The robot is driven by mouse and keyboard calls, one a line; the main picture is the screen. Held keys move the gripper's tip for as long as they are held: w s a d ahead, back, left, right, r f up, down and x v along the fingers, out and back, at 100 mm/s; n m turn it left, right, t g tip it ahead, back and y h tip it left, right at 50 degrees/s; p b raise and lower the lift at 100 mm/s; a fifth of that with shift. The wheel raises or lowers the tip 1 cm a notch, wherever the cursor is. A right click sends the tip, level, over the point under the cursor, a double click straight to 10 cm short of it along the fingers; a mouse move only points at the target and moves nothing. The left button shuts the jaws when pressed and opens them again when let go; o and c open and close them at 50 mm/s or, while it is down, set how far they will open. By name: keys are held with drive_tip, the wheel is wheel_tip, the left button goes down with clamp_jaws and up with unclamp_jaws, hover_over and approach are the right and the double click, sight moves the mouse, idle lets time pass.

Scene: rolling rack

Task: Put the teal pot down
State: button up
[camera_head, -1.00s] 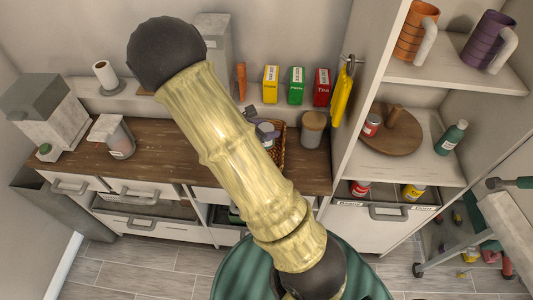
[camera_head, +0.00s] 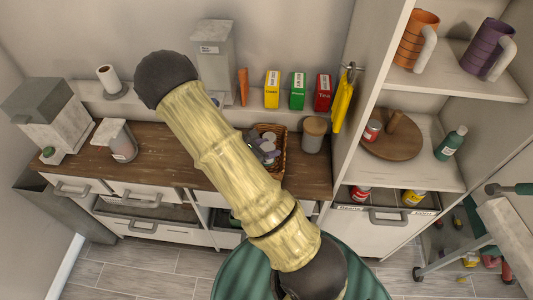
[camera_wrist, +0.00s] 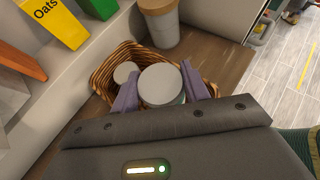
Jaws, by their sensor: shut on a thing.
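My gripper (camera_wrist: 160,72) has its two lavender fingers closed on either side of a round thing with a pale grey top, over the wicker basket (camera_wrist: 104,82). A thin teal edge shows at its side, so I take it for the teal pot (camera_wrist: 160,84); most of its body is hidden below the top. In the head view my gripper (camera_head: 264,146) is partly behind my arm, at the basket (camera_head: 281,137) on the wooden counter. I cannot tell whether the pot touches the basket. A smaller round grey thing (camera_wrist: 125,72) sits beside it in the basket.
A canister with a tan lid (camera_head: 312,135) stands right of the basket. Boxes (camera_head: 297,90) line the ledge behind. A tall shelf (camera_head: 366,95) bounds the counter's right.

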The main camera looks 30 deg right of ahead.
wheel_tip(320, 180, down, 3)
drive_tip(key=shift+f+p, duration=0.15)
drive_tip(key=shift+p, duration=0.2)
drive_tip(key=shift+f+b, duration=0.35)
drive_tip(key=shift+b, duration=0.1)
drive_tip(key=shift+f, duration=0.3)
drive_tip(key=o, duration=1.1)
drive_tip(key=shift+r, duration=0.2)
